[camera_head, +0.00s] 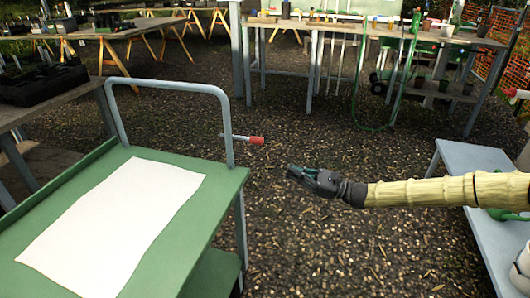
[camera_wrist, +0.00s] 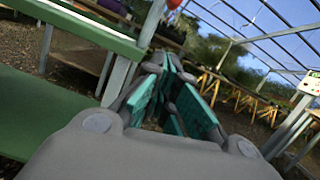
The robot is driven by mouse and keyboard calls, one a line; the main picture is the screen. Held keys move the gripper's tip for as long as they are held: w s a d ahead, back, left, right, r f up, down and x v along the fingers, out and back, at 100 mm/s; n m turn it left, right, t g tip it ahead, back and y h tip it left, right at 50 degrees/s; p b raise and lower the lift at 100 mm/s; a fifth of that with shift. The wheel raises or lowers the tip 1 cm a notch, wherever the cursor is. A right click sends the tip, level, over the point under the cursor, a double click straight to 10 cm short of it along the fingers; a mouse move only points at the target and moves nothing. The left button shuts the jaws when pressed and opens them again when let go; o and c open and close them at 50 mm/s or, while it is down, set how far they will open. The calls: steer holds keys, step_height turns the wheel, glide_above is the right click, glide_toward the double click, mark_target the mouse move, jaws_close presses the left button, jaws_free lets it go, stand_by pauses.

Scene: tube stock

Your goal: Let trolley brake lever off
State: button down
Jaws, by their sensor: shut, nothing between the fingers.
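The green trolley (camera_head: 222,184) stands at the left in the head view, with a grey tube handle (camera_head: 160,84) at its far end. The brake lever (camera_head: 248,139) is a short grey rod with a red grip, sticking out to the right from the handle's right upright. In the head view my gripper (camera_head: 291,171) is to the right of the red grip and a little nearer, apart from it. Its fingers are shut and empty. In the wrist view my gripper (camera_wrist: 172,62) has its green-padded fingers pointing away. A bit of red shows at the top edge there (camera_wrist: 173,4).
A white sheet (camera_head: 115,222) lies on the trolley top. A grey bench (camera_head: 470,158) stands at the right under my arm. Potting tables (camera_head: 350,29) stand at the back. Dark plant trays (camera_head: 40,84) sit on a table at the left. Gravel floor between trolley and bench is clear.

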stand_by(0.3)
steer(key=w+a+r+b, duration=0.2)
steer(key=a+r, duration=0.4)
steer(key=a, duration=0.3)
steer(key=shift+a+r, duration=0.2)
steer(key=shift+a, duration=0.05)
steer(key=shift+r, duration=0.1)
stand_by(0.4)
steer(key=shift+d+r+h+p, duration=0.1)
steer(key=shift+r+h+p, duration=0.25)
steer(key=shift+p, duration=0.45)
steer(key=shift+r, duration=0.15)
